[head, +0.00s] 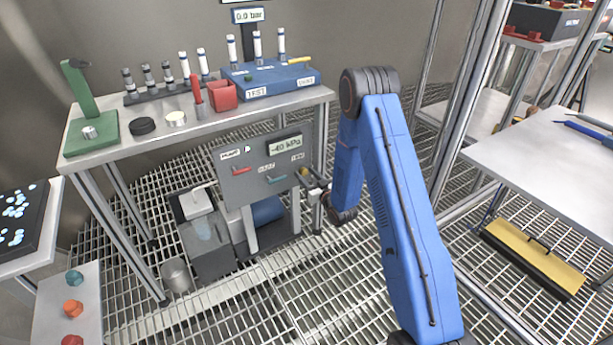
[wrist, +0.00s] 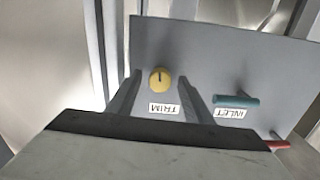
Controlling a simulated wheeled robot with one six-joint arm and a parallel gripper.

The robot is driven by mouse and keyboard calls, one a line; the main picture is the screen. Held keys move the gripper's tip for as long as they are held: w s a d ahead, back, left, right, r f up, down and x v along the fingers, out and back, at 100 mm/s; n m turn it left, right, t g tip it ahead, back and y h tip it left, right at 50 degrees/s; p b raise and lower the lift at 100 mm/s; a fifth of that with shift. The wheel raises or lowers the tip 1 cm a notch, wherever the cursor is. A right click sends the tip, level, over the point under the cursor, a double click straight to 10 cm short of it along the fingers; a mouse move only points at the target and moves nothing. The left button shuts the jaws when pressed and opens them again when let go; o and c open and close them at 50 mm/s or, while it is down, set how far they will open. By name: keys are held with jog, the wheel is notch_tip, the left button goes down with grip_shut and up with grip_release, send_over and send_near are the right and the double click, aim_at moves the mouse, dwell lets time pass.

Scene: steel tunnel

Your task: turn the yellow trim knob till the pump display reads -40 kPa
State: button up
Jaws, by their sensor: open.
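The pump panel (head: 238,186) is a grey plate under the left bench, and its display (head: 285,145) reads -40 kPa. The yellow trim knob (wrist: 160,78) shows in the wrist view with a dark mark line, above an upside-down TRIM label (wrist: 163,109). It also shows small at the panel's right side in the head view (head: 304,171). My gripper (wrist: 157,92) is open, with one finger on each side of the knob in the picture and clear gaps between. I see no finger touching the knob. In the head view my gripper is at the panel's right edge (head: 317,188).
A teal INLET handle (wrist: 237,101) and a red handle (wrist: 277,144) stick out beside the knob. The bench top (head: 108,160) stands above the panel. A frame post (head: 321,140) stands close by my wrist. The grating floor in front is mostly clear.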

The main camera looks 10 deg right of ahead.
jog(key=v, duration=1.7)
jog(key=shift+s, duration=0.15)
notch_tip(320, 180, up, 10)
jog(key=w+d+g+h, duration=0.2)
jog(key=g+h, duration=0.1)
jog(key=g, duration=0.1)
jog(key=s+d+r+g+h, duration=0.2)
jog(key=s+r, duration=0.6)
jog(key=r, duration=0.3)
jog(key=s+a+r+m+g, duration=0.1)
jog(key=s+r+g, duration=0.2)
jog(key=s, duration=1.4)
jog(key=s+a+r+m+g, duration=0.1)
jog(key=s+r, duration=0.6)
jog(key=s, duration=0.9)
jog(key=shift+s+a+r+m+g+h, duration=0.2)
jog(key=shift+s+m+g+h, duration=0.25)
jog(key=shift+g, duration=0.75)
